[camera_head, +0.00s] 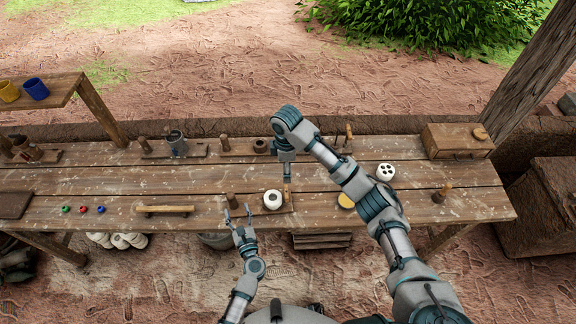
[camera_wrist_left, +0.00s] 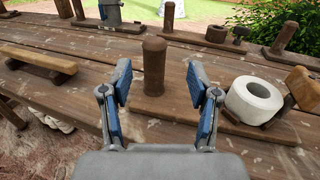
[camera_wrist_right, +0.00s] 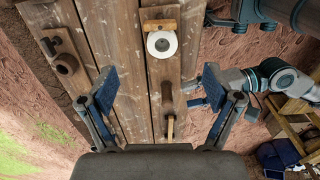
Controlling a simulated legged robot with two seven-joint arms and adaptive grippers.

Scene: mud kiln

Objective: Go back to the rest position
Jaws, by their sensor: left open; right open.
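My left gripper (camera_head: 238,214) is open and empty at the table's front edge. In the left wrist view its spread fingers (camera_wrist_left: 163,85) face an upright wooden peg (camera_wrist_left: 154,65), which stands beyond them on a board. My right arm reaches over the table from the right and bends downward near the middle. In the right wrist view the right gripper (camera_wrist_right: 158,88) is open and empty above the table. A white ring (camera_head: 272,199) lies on the board beside a wooden piece and also shows in the right wrist view (camera_wrist_right: 161,44). The right fingertips are hard to make out in the head view.
The wooden table (camera_head: 110,185) holds a white holed disc (camera_head: 385,172), a wooden box (camera_head: 457,141), a short bar (camera_head: 166,210) and several coloured bits at left. Pegged boards line the back. A shelf with yellow and blue cups (camera_head: 35,89) stands at upper left.

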